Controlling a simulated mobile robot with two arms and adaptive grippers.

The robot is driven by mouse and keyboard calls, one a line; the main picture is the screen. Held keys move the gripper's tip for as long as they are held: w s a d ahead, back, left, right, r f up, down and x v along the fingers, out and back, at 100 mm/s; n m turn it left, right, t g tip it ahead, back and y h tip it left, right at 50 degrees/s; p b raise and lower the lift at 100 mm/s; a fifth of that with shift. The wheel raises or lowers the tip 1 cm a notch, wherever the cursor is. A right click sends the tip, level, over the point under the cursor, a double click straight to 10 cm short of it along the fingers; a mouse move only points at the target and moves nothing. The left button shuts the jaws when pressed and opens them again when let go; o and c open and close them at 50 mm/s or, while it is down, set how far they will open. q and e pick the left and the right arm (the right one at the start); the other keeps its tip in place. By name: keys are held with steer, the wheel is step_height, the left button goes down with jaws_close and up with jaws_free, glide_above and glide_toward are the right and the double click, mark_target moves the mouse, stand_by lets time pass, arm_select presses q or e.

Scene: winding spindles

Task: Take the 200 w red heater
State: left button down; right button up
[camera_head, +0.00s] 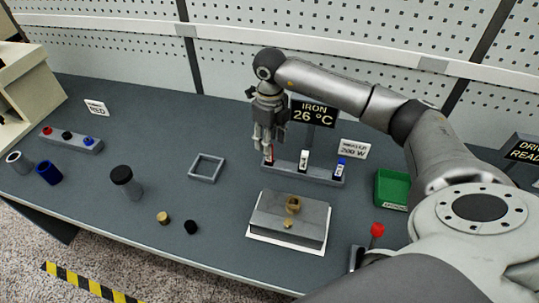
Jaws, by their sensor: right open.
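A grey holder (327,178) stands mid-table with a row of three small heaters. The red heater (269,157) is at its left end, partly hidden by my gripper. A white heater (304,160) is in the middle and a blue heater (340,168) at the right end. A sign behind the row (354,149) seems to read 200 W. My right gripper (267,148) points down at the red heater, its open fingers at the heater's upper part. I cannot tell whether they touch it. My left gripper is not in view.
A display (313,113) reads "IRON 26 °C". A grey block on a white plate (304,213) lies in front of the holder. A square grey frame (206,168) lies to the left, a green bin (391,190) to the right. A black-capped jar (126,181) stands further left.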

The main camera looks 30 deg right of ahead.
steer(key=shift+f+p, duration=0.3)
steer(key=shift+f, duration=0.1)
step_height(320, 180, down, 4)
steer(key=shift+a+r+p, duration=0.1)
steer(key=shift+r+p, duration=0.15)
steer(key=shift+p, duration=0.55)
steer(key=shift+f, duration=0.5)
jaws_close()
